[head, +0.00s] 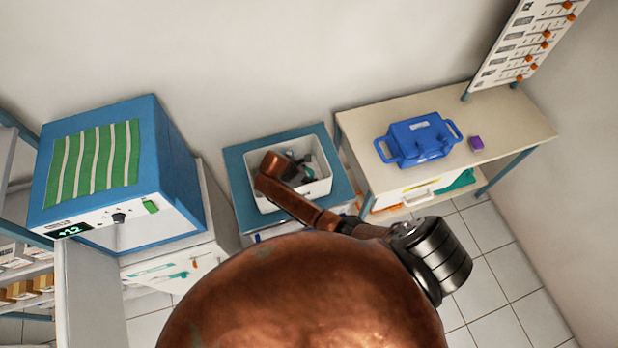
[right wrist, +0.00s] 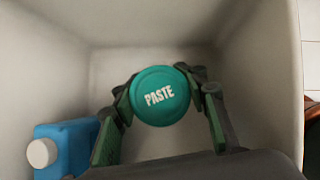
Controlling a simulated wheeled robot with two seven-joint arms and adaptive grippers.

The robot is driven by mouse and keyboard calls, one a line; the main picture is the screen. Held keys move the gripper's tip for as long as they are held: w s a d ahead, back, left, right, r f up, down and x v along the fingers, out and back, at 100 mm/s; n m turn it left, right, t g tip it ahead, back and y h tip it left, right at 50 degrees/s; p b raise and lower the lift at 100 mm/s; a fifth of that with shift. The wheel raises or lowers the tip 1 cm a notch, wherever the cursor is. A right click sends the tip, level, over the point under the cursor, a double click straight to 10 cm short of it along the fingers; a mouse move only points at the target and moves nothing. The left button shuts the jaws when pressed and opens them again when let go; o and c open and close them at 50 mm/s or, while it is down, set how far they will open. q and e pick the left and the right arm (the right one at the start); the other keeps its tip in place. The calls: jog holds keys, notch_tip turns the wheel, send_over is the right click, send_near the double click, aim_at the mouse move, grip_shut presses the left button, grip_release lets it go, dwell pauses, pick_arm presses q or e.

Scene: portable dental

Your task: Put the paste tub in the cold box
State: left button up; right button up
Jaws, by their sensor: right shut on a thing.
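The paste tub (right wrist: 160,95) is a round teal tub with a "PASTE" lid, seen from above in the right wrist view. My right gripper (right wrist: 164,88) is shut on it, one finger on each side, inside a white bin. In the head view my right gripper (head: 297,172) is down in that bin, and I cannot make out the tub there. The cold box, a blue cabinet (head: 179,165) with a "+12" display and a striped green top, stands at the left. Its pale door (head: 88,290) appears swung open toward me. My left gripper is not in view.
The white bin (head: 322,188) stands on a blue-topped stand; its walls surround my right gripper. A blue bottle (right wrist: 72,146) with a white cap is in the bin. A blue case (head: 420,138) and a purple block (head: 476,143) sit on the right table (head: 510,125).

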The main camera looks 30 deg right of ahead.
jog(key=shift+f, duration=0.95)
jog(key=o, duration=1)
jog(key=shift+r, duration=0.1)
jog(key=v, duration=1.2)
